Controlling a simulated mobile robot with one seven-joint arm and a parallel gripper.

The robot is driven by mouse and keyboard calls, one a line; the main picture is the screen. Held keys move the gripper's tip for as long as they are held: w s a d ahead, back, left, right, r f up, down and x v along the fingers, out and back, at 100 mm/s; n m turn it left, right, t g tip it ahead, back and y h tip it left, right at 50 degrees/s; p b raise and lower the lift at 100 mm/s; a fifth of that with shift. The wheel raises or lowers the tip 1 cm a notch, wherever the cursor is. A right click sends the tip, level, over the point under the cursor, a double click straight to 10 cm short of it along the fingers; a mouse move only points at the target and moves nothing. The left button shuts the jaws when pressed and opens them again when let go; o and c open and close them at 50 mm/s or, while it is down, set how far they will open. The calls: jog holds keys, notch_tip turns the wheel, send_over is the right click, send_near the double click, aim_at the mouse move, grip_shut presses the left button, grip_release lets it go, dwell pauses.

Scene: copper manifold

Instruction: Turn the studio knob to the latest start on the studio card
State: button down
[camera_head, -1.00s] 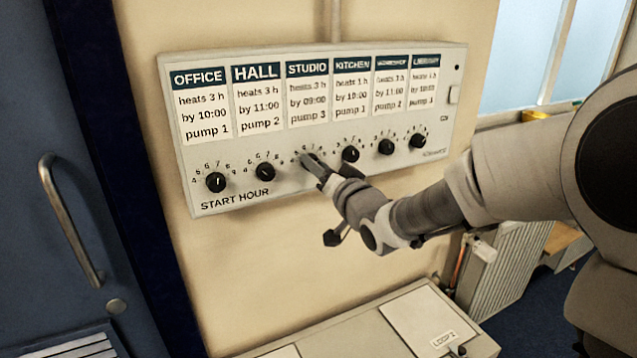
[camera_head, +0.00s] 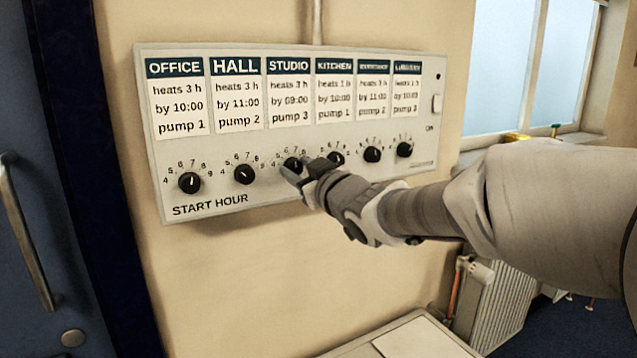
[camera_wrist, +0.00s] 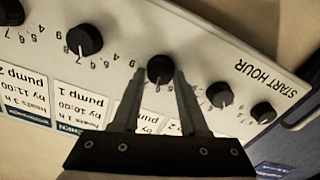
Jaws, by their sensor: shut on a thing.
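The studio knob (camera_head: 293,164) is a black round knob, third from the left in the row on the wall panel. Its dial numbers are partly hidden by my fingers, and I cannot read its pointer surely. My gripper (camera_head: 289,172) reaches in from the right and is shut on the knob. In the wrist view the knob (camera_wrist: 160,68) sits between the two fingertips of my gripper (camera_wrist: 161,80). The studio card (camera_head: 289,95), above the knob, reads heats 3 h, by 09:00, pump 3.
The hall knob (camera_head: 244,174) is close on the left and the kitchen knob (camera_head: 336,159) close on the right, partly behind my gripper. The panel (camera_head: 300,198) also bears other cards and knobs. A blue door (camera_head: 45,120) stands at left; a radiator (camera_head: 503,308) is low at right.

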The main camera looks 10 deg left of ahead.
jog(key=shift+n+b, duration=0.75)
jog(key=shift+n, duration=0.35)
jog(key=shift+r, duration=0.1)
jog(key=shift+c, duration=2.2)
grip_release()
jog(key=p+v, duration=0.3)
jog(key=v, duration=1.4)
jog(key=shift+s, duration=0.15)
jog(key=shift+d, duration=0.1)
